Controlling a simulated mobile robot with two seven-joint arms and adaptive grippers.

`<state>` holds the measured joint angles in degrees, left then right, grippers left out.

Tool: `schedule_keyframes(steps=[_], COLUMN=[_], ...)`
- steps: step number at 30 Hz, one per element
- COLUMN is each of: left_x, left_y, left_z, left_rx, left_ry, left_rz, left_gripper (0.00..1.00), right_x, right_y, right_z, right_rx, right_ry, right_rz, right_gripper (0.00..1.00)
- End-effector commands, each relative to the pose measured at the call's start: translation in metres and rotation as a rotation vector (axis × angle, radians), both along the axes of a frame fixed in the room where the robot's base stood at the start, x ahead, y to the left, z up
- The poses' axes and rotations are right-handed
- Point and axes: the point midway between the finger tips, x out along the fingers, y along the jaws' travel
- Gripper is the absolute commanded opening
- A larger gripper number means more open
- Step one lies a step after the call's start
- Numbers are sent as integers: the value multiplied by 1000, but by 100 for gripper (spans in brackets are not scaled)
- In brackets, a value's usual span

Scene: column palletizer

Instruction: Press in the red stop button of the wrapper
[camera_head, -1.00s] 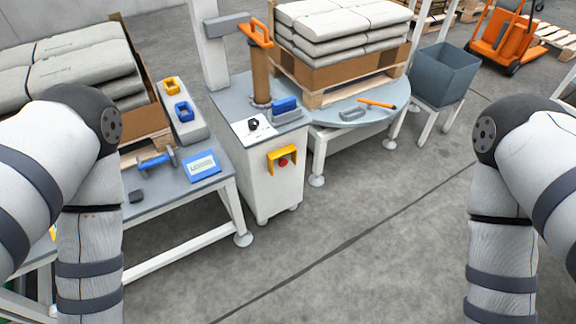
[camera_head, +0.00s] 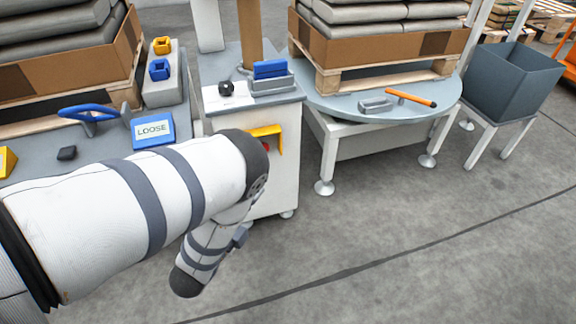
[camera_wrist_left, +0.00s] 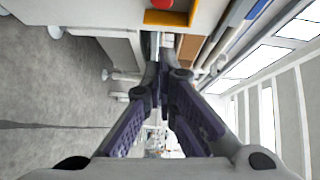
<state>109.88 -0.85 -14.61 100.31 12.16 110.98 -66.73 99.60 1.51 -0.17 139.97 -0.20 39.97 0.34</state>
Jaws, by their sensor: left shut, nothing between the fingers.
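The wrapper is a white cabinet (camera_head: 286,185) with a grey top in the middle of the head view. Its red stop button (camera_head: 266,147) sits on the front under a yellow guard (camera_head: 265,131) and is partly hidden by my left arm. In the left wrist view the red button (camera_wrist_left: 160,4) and yellow guard (camera_wrist_left: 172,17) show at the top edge, cut off. My left gripper (camera_wrist_left: 163,68) is shut and empty, apart from the button and below it in that view. The head view does not show its fingers. My right gripper is out of view.
A round turntable (camera_head: 350,111) with a loaded pallet stands right of the wrapper. A grey bin (camera_head: 514,80) is further right. A bench with a blue LOOSE sign (camera_head: 152,131) lies left. The floor in front is clear.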

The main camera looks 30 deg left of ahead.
Motion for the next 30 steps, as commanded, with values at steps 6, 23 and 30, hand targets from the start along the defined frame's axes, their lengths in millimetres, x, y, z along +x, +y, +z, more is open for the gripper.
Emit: schedule_keyframes(steps=[6,23,30], left_x=[0,96,118], left_y=[0,13,40], left_z=[2,-10,-12], left_rx=[-2,-4,-4], left_ry=[1,3,5], left_rz=[1,1,3], left_gripper=[0,0,0], right_x=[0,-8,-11], right_y=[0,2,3], right_z=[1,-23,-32], right_rx=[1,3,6], right_ry=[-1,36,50], right_rz=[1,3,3], right_gripper=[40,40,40])
